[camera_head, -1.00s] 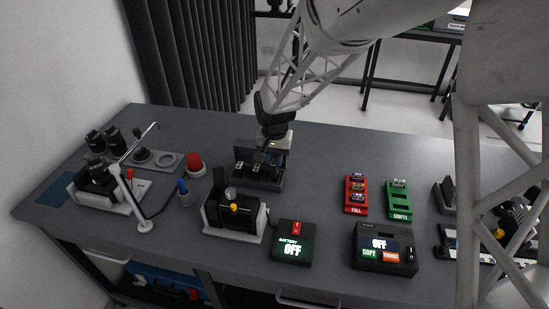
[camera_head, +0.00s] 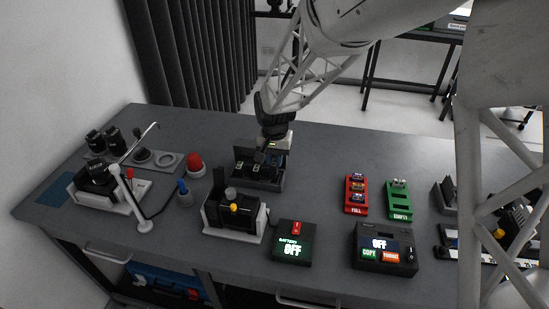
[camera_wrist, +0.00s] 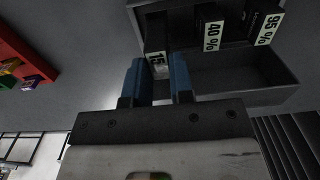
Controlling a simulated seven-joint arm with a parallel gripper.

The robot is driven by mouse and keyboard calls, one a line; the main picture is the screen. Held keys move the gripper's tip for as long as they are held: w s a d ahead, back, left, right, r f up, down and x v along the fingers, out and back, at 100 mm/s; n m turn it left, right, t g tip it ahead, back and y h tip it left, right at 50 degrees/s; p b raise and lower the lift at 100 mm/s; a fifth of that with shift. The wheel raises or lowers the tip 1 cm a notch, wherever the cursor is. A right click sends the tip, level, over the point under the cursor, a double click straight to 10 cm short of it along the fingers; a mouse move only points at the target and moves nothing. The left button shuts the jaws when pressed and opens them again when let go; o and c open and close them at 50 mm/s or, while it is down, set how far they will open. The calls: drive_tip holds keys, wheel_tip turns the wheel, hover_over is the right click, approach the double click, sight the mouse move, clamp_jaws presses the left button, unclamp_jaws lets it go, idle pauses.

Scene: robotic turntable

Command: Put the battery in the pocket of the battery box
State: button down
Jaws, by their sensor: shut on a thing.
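My gripper (camera_head: 272,160) points down into the dark open battery box (camera_head: 258,184) at the back middle of the table. In the wrist view, its two blue fingers (camera_wrist: 160,65) are shut on a black battery marked 15 % (camera_wrist: 155,35). This battery is at the end of a row inside the box's grey wall (camera_wrist: 250,97). Beside it stand a battery marked 40 % (camera_wrist: 209,27) and one marked 95 % (camera_wrist: 264,24). The lower end of the held battery is hidden, so I cannot tell how deep it sits.
A black machine with a white base (camera_head: 235,220) stands in front of the box, and a red dome (camera_head: 195,163) is to its left. A "BATTERY OFF" display box (camera_head: 293,243) is in front. Red (camera_head: 356,194) and green (camera_head: 399,200) racks stand right. The table between is clear.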

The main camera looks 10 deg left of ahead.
sight(275, 161)
drive_tip(key=shift+f, duration=1.6)
drive_tip(key=c, duration=0.9)
unclamp_jaws()
drive_tip(key=shift+r, duration=0.1)
drive_tip(key=shift+r, duration=3.8)
